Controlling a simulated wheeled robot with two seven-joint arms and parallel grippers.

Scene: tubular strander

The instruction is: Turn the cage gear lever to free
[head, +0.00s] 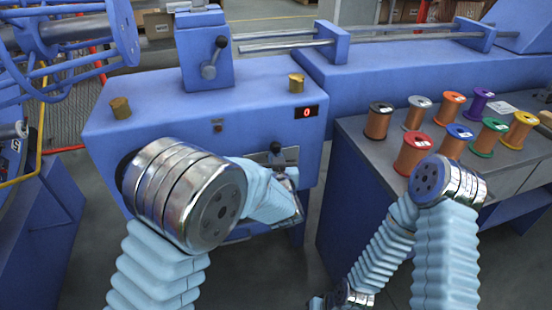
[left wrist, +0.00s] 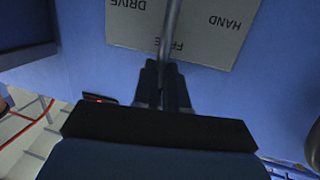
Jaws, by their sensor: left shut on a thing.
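The cage gear lever shows its black knob (head: 276,148) in front of a pale plate (head: 292,154) on the front of the blue machine housing. In the left wrist view the plate (left wrist: 225,45) reads DRIVE, FREE and HAND upside down. The lever's metal shaft (left wrist: 169,35) crosses the middle of the word FREE. My left gripper (left wrist: 163,82) is shut on the lever shaft, with a dark finger on each side. In the head view my left gripper (head: 281,174) is at the lever below the knob, partly hidden by my arm. My right gripper is not visible.
Another lever (head: 211,62) is on the upper blue box. A small display (head: 306,112) shows a red 0. At right, a grey bench (head: 375,150) carries several wire spools, near my right arm. Blue cage tubing (head: 80,45) stands at left.

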